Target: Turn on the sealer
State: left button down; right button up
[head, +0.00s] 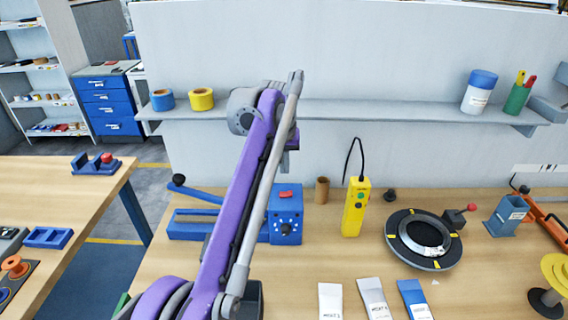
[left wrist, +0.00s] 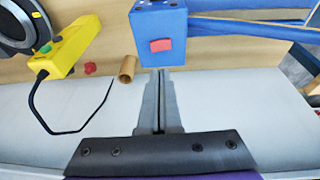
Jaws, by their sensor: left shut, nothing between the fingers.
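The blue sealer (head: 285,228) stands on the bench, with its long bar and black-knobbed lever to the left. A red switch (head: 286,194) sits on top of its control box. In the left wrist view, the sealer's box (left wrist: 146,26) is at the top, with the red switch (left wrist: 161,45) on the near face. My left gripper (left wrist: 162,72) is shut and empty, its fingertips just short of the red switch in that picture; I cannot tell whether they touch. In the head view my purple left arm hides part of the sealer's bar. My right gripper is not in view.
A yellow pendant control (head: 355,208) with a black cable and a cardboard tube (head: 322,190) stand right of the sealer. A dark ring with a coil (head: 392,245) lies farther right. A wall shelf (head: 370,112) runs behind, above the bench.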

aim_at(288, 192)
pick_arm(q)
jog(key=x, duration=0.2)
jog(key=b+x, duration=0.1)
jog(key=x, duration=0.4)
jog(key=shift+s+d+f+b, duration=0.1)
jog(key=shift+s+b, duration=0.2)
jog(key=shift+s, duration=0.05)
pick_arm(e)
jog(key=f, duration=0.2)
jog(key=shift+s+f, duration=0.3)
pick_arm(q)
jog(key=shift+d+f, duration=0.15)
jog(key=shift+f, duration=0.5)
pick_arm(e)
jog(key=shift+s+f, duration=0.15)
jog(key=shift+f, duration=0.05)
